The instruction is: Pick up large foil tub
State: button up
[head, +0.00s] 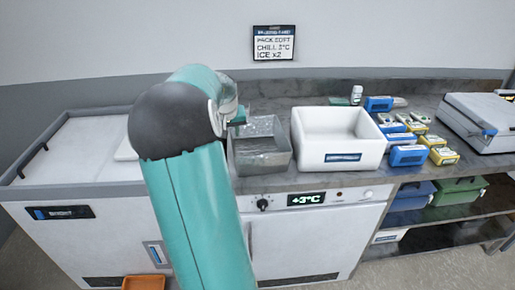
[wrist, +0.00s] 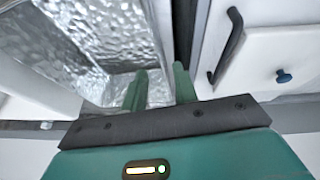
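The large foil tub (head: 262,160) is a shiny, crinkled silver box with an open top. It stands on the counter just left of the white bin in the head view. Its crinkled wall (wrist: 105,35) fills the upper left of the wrist view. My gripper (wrist: 160,84) shows two green fingers with a gap between them. The tub's edge lies close to the fingers, near or within the gap; I cannot tell if they touch it. In the head view my gripper (head: 238,118) is at the tub's back left corner, partly hidden by my wrist.
A white open bin (head: 338,140) stands close on the tub's right. Blue and yellow packs (head: 408,155) and a hinged grey case (head: 482,120) lie farther right. A lidded white chest (head: 75,150) is at the left. A white unit's dark handle (wrist: 228,45) is right in the wrist view.

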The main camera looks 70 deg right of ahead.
jog(key=x, duration=0.5)
jog(key=shift+a+f, duration=0.1)
jog(key=shift+a, duration=0.05)
grip_shut()
